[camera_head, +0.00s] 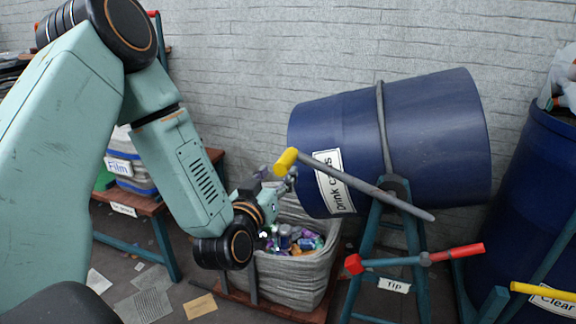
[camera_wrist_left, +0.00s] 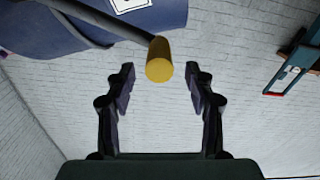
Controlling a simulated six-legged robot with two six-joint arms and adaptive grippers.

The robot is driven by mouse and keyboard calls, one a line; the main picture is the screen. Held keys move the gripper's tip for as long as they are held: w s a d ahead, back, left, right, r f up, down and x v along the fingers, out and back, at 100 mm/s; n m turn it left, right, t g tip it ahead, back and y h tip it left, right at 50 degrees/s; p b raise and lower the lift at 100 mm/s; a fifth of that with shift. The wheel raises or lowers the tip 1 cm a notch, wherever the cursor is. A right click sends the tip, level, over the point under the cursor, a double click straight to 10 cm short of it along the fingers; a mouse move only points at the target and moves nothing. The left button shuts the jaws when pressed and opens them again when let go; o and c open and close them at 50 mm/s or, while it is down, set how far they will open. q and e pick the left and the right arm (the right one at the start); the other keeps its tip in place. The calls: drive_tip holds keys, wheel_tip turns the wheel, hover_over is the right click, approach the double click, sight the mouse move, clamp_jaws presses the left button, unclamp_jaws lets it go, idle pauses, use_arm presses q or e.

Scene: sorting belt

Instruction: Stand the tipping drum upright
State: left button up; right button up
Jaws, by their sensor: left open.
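The blue tipping drum (camera_head: 437,135), labelled "Drink cans", lies tilted on its side in a teal stand (camera_head: 418,262). Its left end is a little lower than its right end. A grey bar (camera_head: 370,188) with a yellow grip (camera_head: 286,161) runs along its near side. My left gripper (camera_head: 280,180) is open close to the yellow grip. In the left wrist view, the grip (camera_wrist_left: 160,60) appears between the two open fingertips (camera_wrist_left: 160,78), with no clear contact. The drum (camera_wrist_left: 60,32) also shows there. My right gripper is not in view.
A grey bin (camera_head: 290,275) with several crushed cans stands below the drum's left end. A red-ended lever (camera_head: 420,259) sits above a "TIP" label (camera_head: 394,285). Another blue drum (camera_head: 530,170) stands at right. A "Film" container (camera_head: 130,165) is at left, papers on the floor.

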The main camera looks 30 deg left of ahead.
sight(285, 163)
use_arm(q)
drive_tip(key=b+x, duration=0.1)
drive_tip(key=x, duration=0.4)
drive_tip(key=shift+w+a, duration=0.1)
drive_tip(key=shift+w, duration=0.35)
clamp_jaws()
idle(0.4)
